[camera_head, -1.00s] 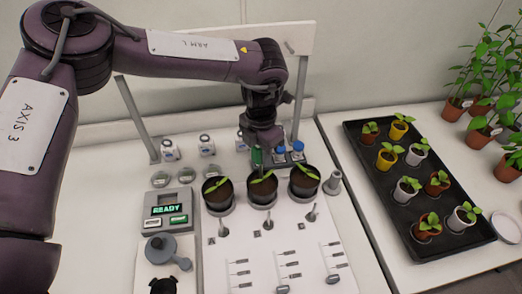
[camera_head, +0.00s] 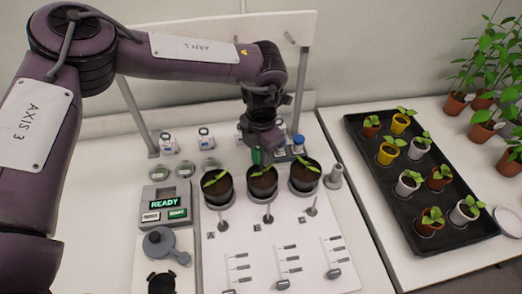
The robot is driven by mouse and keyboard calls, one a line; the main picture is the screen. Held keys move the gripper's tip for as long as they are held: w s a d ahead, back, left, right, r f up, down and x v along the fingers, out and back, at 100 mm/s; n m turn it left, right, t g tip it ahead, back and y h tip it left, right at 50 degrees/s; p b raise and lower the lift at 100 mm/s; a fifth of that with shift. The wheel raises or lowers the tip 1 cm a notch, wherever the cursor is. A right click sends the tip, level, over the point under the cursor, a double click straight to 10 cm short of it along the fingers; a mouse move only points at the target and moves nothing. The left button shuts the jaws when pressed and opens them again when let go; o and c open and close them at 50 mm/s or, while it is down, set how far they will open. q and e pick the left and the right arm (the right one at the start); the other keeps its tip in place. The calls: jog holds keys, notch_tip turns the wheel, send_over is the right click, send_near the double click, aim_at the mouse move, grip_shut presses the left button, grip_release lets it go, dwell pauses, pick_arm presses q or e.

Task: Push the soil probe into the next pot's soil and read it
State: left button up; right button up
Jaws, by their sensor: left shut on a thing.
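My left gripper (camera_head: 263,147) points down behind the middle pot and is shut on the green-handled soil probe (camera_head: 256,157). The probe's lower part is hidden behind the middle pot's plant, so I cannot tell whether its tip touches soil. Three dark pots with seedlings stand in a row: left pot (camera_head: 217,192), middle pot (camera_head: 262,188) and right pot (camera_head: 304,182). A grey reader (camera_head: 165,205) at the left shows "READY" in green. My right gripper is not in view.
Sliders (camera_head: 281,284) and small levers (camera_head: 267,217) lie on the white panel before the pots. Blue-capped bottles (camera_head: 298,143) stand behind them. A grey cone (camera_head: 335,177) stands right of the pots.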

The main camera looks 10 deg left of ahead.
pick_arm(q)
jog(key=shift+f, duration=0.55)
jog(key=o, duration=1.1)
notch_tip(320, 180, up, 7)
jog(key=shift+f+b, duration=0.15)
jog(key=shift+b, duration=1.1)
jog(key=shift+r, duration=0.55)
